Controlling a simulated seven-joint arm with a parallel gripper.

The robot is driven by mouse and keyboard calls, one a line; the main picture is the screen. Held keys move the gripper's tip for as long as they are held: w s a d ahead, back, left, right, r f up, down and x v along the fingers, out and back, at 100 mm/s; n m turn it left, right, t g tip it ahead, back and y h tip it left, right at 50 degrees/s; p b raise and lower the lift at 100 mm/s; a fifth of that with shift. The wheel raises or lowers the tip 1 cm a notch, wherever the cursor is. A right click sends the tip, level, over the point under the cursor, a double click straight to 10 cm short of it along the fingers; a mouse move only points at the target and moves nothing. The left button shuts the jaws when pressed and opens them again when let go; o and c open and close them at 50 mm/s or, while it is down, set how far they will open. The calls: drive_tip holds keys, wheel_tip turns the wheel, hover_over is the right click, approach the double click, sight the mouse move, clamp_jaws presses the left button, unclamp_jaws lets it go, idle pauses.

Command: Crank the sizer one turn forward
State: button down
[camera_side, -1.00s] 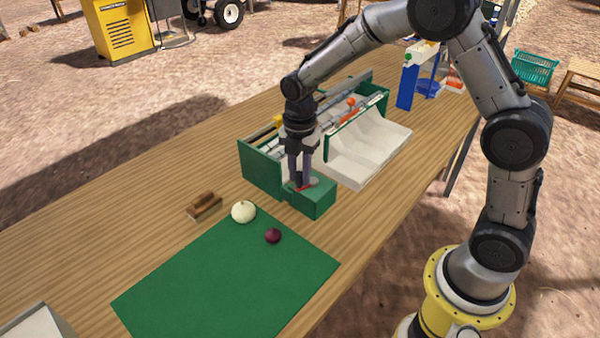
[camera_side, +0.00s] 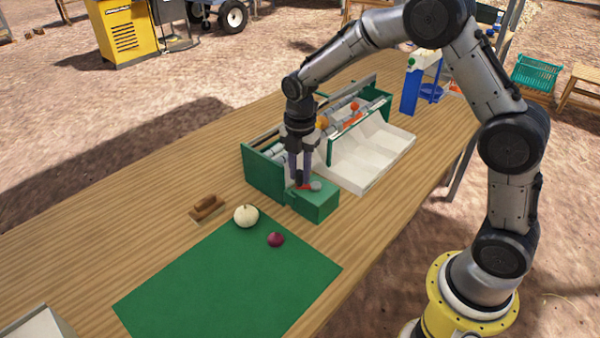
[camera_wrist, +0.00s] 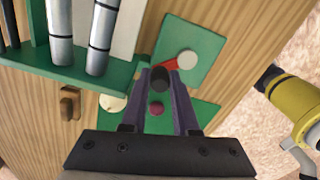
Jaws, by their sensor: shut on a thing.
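The sizer (camera_side: 263,175) is a green-framed machine with grey rollers and a pale sloping chute. Its crank box (camera_side: 318,205) is a green block at its near end. On top, a short red crank arm (camera_side: 305,187) runs from a round grey hub (camera_side: 316,186). My gripper (camera_side: 299,181) points down over the box, left of the hub. In the wrist view the fingers are shut on a dark crank knob (camera_wrist: 160,79). The red arm (camera_wrist: 171,64) and grey hub (camera_wrist: 187,59) lie beyond it, to the right. The fingers partly hide the knob in the side view.
A white onion (camera_side: 246,216) and a purple onion (camera_side: 276,239) lie at the green mat (camera_side: 220,290). A wooden brush-like block (camera_side: 207,207) sits left of them. An orange ball (camera_side: 321,122) and a red ball (camera_side: 354,106) are by the rollers.

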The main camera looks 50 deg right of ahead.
drive_tip(key=shift+w+d, duration=0.2)
drive_tip(key=shift+d, duration=0.2)
drive_tip(key=shift+w+d, duration=0.15)
drive_tip(key=shift+d, duration=0.6)
drive_tip(key=shift+d, duration=0.6)
idle(0.3)
